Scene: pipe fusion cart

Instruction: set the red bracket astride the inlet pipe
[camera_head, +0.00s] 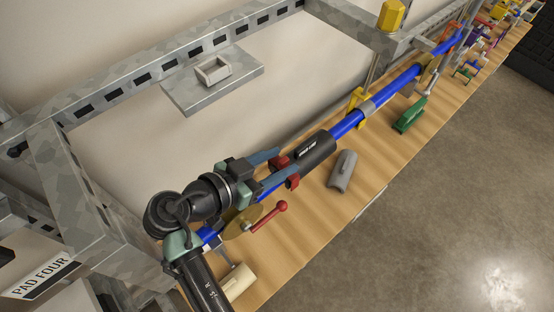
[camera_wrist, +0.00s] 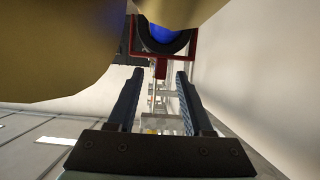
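The blue pipe (camera_head: 345,124) runs along the bench and carries a black sleeve (camera_head: 316,151) with a white label too small to read. The red bracket (camera_head: 293,181) is at the sleeve's near end, with red showing on both sides of it. In the wrist view the bracket (camera_wrist: 194,42) frames the black ring around the blue pipe (camera_wrist: 160,33), and appears to straddle it. My gripper (camera_head: 279,167) is at the bracket. In the wrist view my gripper (camera_wrist: 159,76) is open, its fingers apart with gaps beside the bracket's narrow red tab. Part of the bracket is hidden.
A brass disc (camera_head: 240,222) and a red-knobbed lever (camera_head: 268,214) are close to my gripper. A grey half-round piece (camera_head: 343,170) and a green tool (camera_head: 409,114) lie on the wooden bench (camera_head: 314,215). A grey frame (camera_head: 150,71) stands behind.

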